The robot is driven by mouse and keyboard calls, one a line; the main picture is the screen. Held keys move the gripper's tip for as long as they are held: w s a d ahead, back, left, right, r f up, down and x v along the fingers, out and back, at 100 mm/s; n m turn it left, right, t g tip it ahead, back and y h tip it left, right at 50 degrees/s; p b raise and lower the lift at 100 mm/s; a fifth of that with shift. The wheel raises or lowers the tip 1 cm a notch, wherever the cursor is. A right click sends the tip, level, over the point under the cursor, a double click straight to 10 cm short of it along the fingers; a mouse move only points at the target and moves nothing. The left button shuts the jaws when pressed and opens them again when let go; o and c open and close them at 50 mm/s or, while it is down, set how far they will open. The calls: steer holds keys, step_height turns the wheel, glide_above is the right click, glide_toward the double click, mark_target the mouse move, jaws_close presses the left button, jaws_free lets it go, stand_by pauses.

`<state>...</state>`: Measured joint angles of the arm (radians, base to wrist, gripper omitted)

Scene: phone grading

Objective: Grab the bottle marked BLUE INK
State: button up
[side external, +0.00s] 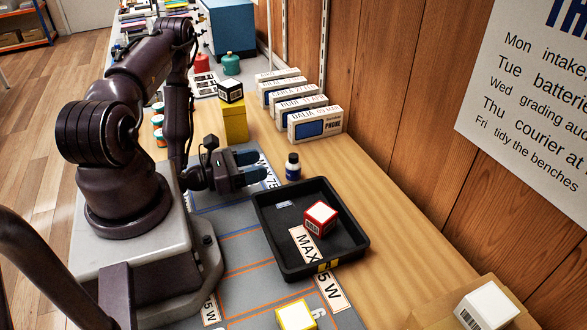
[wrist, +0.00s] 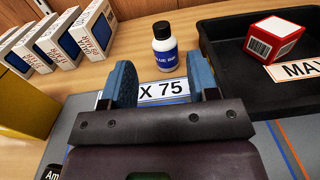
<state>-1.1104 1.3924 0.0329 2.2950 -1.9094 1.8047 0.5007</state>
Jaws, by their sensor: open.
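A small white bottle with a black cap and a blue label (side external: 293,168) stands upright on the wooden bench, just beyond the tray's far left corner. In the wrist view the bottle (wrist: 165,55) is whole, and its label reads roughly BLUE INK in small, blurred letters. My gripper (side external: 251,167) is low over the bench, left of the bottle and pointing towards it. In the wrist view its two blue fingers (wrist: 162,78) are apart with nothing held between them. The bottle is beyond the fingertips, in line with the gap.
A black tray (side external: 263,228) with a red-and-white cube (side external: 320,218) stands right of the bottle. A yellow block (side external: 234,122) bears a dark cube (side external: 230,91). Several phone boxes (side external: 315,124) stand behind the bottle. Bare bench (side external: 378,185) lies right of it.

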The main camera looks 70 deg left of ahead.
mark_target(293, 155)
steer(key=w, duration=0.9)
steer(key=shift+w+d+r, duration=0.2)
steer(key=shift+w+d, duration=0.05)
steer(key=shift+d, duration=0.05)
steer(key=c, duration=1)
